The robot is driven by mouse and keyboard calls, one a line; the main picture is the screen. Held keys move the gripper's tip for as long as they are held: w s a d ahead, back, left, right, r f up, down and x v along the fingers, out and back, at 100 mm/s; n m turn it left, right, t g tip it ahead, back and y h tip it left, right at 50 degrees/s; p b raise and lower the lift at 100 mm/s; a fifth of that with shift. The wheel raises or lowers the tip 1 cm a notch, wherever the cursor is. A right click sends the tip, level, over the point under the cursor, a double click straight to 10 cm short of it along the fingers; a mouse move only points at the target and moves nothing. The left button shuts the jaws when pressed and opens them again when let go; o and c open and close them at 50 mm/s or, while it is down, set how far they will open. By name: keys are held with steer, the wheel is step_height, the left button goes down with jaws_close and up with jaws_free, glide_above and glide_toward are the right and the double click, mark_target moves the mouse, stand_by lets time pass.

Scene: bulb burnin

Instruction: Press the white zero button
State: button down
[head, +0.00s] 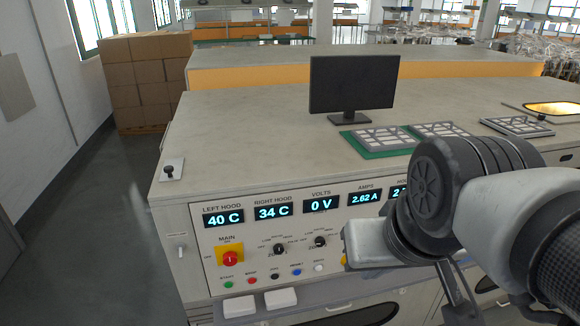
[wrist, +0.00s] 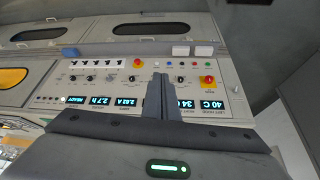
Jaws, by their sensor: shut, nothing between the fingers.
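The white button (head: 319,268) is the rightmost of the small row of coloured buttons I can see on the panel (head: 205,267) in the head view. To its left is a blue button (head: 297,272). In the head view my pale hand is right of the white button, and the fingertips cannot be seen. Contact with the button cannot be told.
A red main switch (head: 230,258) on a yellow plate and two black knobs (head: 279,249) are near the buttons. Lit displays (head: 321,205) run above, volts reading 0 V. Two white blocks (head: 240,306) stick out below. A monitor (head: 352,84) stands on the bench top.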

mark_target(319, 268)
steer(key=w+a+f+m+y+b, duration=0.1)
steer(key=w+a+f+b, duration=0.35)
steer(key=w+f, duration=0.5)
steer(key=w+a+f+m+y+b, duration=0.1)
steer(key=w+a+f+b, duration=0.4)
steer(key=f, duration=0.8)
steer(key=w+d+f+t+h+b, duration=0.3)
steer(key=w+d+f+h+b, duration=0.2)
steer(key=f, duration=0.7)
steer(key=w+d+f+n+t+h+b, duration=0.1)
steer(key=w+d+f+t+h+b, duration=0.2)
steer(key=f, duration=0.9)
steer(key=shift+w+d+t+h+b, duration=0.3)
steer(key=shift+w+d+h+b, duration=0.7)
steer(key=shift+w+d+b, duration=0.7)
steer(key=shift+w+a+f, duration=0.1)
steer(key=shift+w+a, duration=0.15)
steer(key=shift+w+a+b, duration=0.2)
steer(key=shift+w+a, duration=0.05)
steer(key=shift+w, duration=1.15)
steer(key=shift+w+a+b, duration=0.15)
steer(key=shift+w+a, duration=0.15)
steer(key=shift+w, duration=1.15)
steer(key=shift+w+a+b, duration=0.2)
steer(key=shift+w+a, duration=0.05)
steer(key=shift+w, duration=1.15)
